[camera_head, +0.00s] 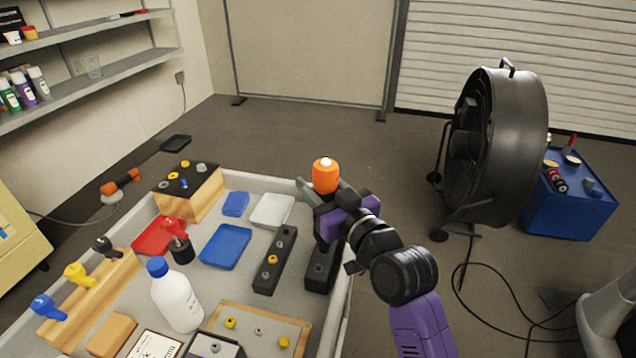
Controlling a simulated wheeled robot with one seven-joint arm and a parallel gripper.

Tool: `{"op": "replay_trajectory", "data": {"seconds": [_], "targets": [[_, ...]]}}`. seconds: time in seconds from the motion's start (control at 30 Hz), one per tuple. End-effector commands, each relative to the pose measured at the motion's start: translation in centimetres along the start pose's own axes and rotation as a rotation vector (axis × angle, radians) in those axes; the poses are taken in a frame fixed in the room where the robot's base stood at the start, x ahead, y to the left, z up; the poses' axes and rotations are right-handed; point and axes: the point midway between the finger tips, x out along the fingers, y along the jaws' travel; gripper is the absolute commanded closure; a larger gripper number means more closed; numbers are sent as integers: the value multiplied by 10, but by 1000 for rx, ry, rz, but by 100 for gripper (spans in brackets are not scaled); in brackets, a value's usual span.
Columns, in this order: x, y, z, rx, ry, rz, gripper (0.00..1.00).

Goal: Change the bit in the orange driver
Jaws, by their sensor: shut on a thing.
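My gripper (324,200) is shut around the orange driver (325,174), a short orange cylinder with a pale spot on its top. It holds the driver roughly upright above the workbench's right side. The driver's lower end is hidden by the gripper, so I cannot tell whether a bit is in it. A black block (320,273) stands just below the gripper, partly hidden. A long black block (281,245) beside it holds a yellow piece (272,259) and small dark pieces. A wooden block with a black top (207,184) at the back left carries several small coloured pieces.
The grey-rimmed workbench (337,318) holds blue, white and red trays, a white bottle (176,296), a dark pot with a red tool (180,246), and a rack of coloured tools (90,297). A wooden board (262,316) lies in front. A large fan (505,145) stands right.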

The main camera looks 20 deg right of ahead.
Motion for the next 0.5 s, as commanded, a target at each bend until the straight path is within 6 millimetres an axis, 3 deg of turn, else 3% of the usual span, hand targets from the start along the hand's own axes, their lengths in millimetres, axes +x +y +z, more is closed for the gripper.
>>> {"op": "replay_trajectory", "data": {"seconds": [0.5], "targets": [[0,0,-23,-1,6,1,100]]}}
